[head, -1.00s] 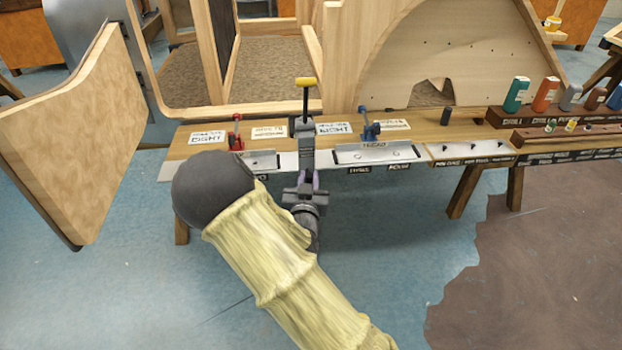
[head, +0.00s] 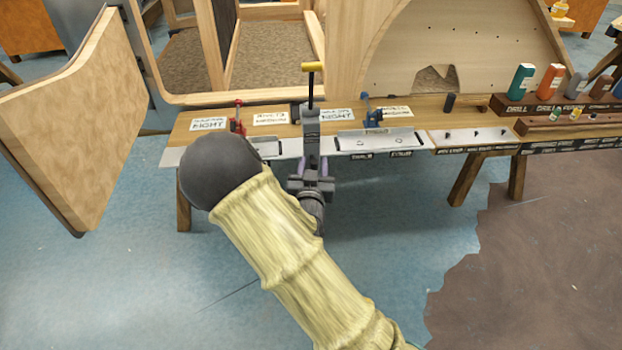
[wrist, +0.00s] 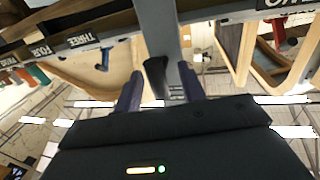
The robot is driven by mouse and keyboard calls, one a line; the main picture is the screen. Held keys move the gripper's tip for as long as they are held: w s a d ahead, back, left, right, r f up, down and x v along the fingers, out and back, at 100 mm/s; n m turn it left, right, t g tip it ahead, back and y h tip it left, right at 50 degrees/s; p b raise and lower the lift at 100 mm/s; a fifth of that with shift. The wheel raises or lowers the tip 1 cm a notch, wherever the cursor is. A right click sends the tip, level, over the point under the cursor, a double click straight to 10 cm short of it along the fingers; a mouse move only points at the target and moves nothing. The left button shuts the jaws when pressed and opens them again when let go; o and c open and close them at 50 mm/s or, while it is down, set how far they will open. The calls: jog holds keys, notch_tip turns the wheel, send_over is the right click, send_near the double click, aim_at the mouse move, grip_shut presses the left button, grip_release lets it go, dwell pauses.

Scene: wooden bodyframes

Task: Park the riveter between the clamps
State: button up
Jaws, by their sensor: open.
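The riveter (head: 311,123), grey with a black stem and yellow crossbar on top, stands upright at the front of the wooden bench. It lies between the red clamp (head: 237,122) on the left and the blue clamp (head: 370,118) on the right. My gripper (head: 312,168) is open at the bench's front edge, just below the riveter's body. In the wrist view my gripper's two purple fingers (wrist: 160,92) lie on either side of the riveter's grey body (wrist: 158,30). Whether they touch it cannot be told. The riveter's foot is partly hidden.
The wooden bench (head: 430,125) carries labels and metal plates along its front. Bottles (head: 549,81) stand in a rack at the right. A large wooden panel (head: 75,120) stands close on the left. Wooden frames rise behind the bench. The blue floor in front is open.

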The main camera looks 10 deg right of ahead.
jog(key=p+v, duration=1.2)
jog(key=v, duration=0.5)
jog(key=shift+p, duration=0.3)
dwell(0.4)
